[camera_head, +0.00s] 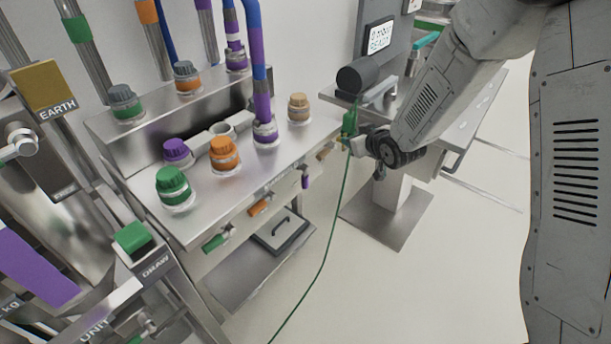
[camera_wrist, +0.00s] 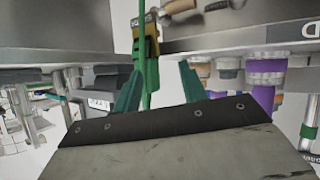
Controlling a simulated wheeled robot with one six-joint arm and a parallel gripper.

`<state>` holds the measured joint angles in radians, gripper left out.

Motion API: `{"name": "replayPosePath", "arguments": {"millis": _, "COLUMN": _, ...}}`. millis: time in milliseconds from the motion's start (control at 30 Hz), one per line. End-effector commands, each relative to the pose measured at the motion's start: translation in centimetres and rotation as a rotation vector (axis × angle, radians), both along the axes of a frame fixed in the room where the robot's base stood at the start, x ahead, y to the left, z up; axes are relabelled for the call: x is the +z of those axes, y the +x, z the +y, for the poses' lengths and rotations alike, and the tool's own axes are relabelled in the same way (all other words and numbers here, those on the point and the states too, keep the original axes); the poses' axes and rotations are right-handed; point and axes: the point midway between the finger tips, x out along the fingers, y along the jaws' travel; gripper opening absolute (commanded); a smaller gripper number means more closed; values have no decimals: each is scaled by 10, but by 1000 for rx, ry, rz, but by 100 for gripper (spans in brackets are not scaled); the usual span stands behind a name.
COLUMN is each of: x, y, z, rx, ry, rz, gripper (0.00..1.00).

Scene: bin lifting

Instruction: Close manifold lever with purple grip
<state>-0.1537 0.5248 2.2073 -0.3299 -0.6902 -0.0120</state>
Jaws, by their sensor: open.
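The lever with the purple grip (camera_head: 305,181) is on the front face of the steel manifold bench (camera_head: 240,210), and its grip points down. The other lever grips, green (camera_head: 215,243), orange (camera_head: 260,208) and tan (camera_head: 325,151), lie along the front edge. My gripper (camera_head: 354,143) is off the bench's right end, to the right of the purple lever and apart from it. In the wrist view its two green fingers (camera_wrist: 160,88) are spread. A green and yellow clamp (camera_wrist: 146,42) on a green cable shows beyond and between them. I cannot tell whether they touch.
The green cable (camera_head: 336,215) hangs from the clamp to the floor, in front of the bench's right end. Capped ports, such as the orange one (camera_head: 224,154), stand on the bench top. A second steel table (camera_head: 465,115) stands at the right.

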Motion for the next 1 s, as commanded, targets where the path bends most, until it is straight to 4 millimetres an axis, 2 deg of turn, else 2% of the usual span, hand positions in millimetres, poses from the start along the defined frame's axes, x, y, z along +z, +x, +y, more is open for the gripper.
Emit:
{"name": "replayPosePath", "arguments": {"millis": 33, "x": -25, "y": 3, "z": 13, "rx": 36, "ry": 27, "rz": -26, "gripper": 42}}
{"name": "replayPosePath", "arguments": {"millis": 200, "x": -81, "y": 3, "z": 51, "rx": 142, "ry": 142, "rz": -148, "gripper": 42}}
{"name": "replayPosePath", "arguments": {"millis": 300, "x": -112, "y": -8, "z": 69, "rx": 196, "ry": 218, "rz": -211, "gripper": 42}}
{"name": "replayPosePath", "arguments": {"millis": 433, "x": -142, "y": -25, "z": 83, "rx": 243, "ry": 306, "rz": -276, "gripper": 42}}
{"name": "replayPosePath", "arguments": {"millis": 500, "x": -152, "y": -33, "z": 87, "rx": 260, "ry": 341, "rz": -299, "gripper": 42}}
{"name": "replayPosePath", "arguments": {"millis": 667, "x": -162, "y": -41, "z": 93, "rx": 277, "ry": 384, "rz": -331, "gripper": 42}}
{"name": "replayPosePath", "arguments": {"millis": 767, "x": -163, "y": -36, "z": 100, "rx": 281, "ry": 389, "rz": -336, "gripper": 42}}
{"name": "replayPosePath", "arguments": {"millis": 1000, "x": -162, "y": -6, "z": 125, "rx": 280, "ry": 389, "rz": -336, "gripper": 42}}
